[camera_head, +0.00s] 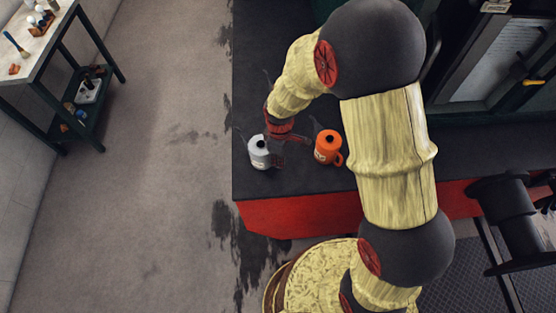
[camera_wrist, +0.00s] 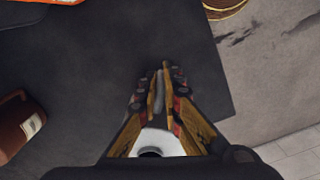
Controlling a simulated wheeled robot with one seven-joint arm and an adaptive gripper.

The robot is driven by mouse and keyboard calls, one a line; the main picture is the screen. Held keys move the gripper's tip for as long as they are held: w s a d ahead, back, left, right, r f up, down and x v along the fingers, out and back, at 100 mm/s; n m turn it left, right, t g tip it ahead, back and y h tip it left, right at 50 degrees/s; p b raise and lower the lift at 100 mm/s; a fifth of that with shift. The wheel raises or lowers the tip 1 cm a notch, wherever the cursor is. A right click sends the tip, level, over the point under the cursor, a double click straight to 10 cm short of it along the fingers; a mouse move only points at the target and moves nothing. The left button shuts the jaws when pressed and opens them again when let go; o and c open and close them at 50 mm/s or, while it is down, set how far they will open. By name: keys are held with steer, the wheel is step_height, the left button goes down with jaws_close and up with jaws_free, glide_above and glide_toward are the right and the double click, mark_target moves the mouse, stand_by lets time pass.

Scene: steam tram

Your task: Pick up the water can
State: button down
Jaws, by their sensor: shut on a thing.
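A white can (camera_head: 258,152) with a dark knob on top and a small label stands upright near the left edge of the dark surface. It also shows in the wrist view (camera_wrist: 158,142), low between my fingers. My gripper (camera_wrist: 159,88) is shut on a narrow grey-white part between its fingertips, which looks like the white can's handle. In the head view my gripper (camera_head: 278,157) is at the can's right side. An orange can (camera_head: 327,147) with a dark knob, handle and label stands apart to the right. I cannot read either label.
The dark surface (camera_head: 285,185) has a red front side (camera_head: 300,215) and a free left edge close to the white can. A shelf table (camera_head: 38,58) with small tools stands at the upper left. The floor (camera_head: 150,200) between is clear, with dark stains.

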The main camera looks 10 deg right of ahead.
steer(key=s+d+r, duration=0.9)
steer(key=s+r, duration=0.1)
steer(key=r, duration=0.1)
steer(key=shift+s+d+r+p, duration=0.15)
steer(key=shift+s+r+p, duration=0.15)
steer(key=shift+p, duration=0.15)
steer(key=c, duration=2.5)
jaws_free()
jaws_close()
steer(key=shift+w, duration=0.1)
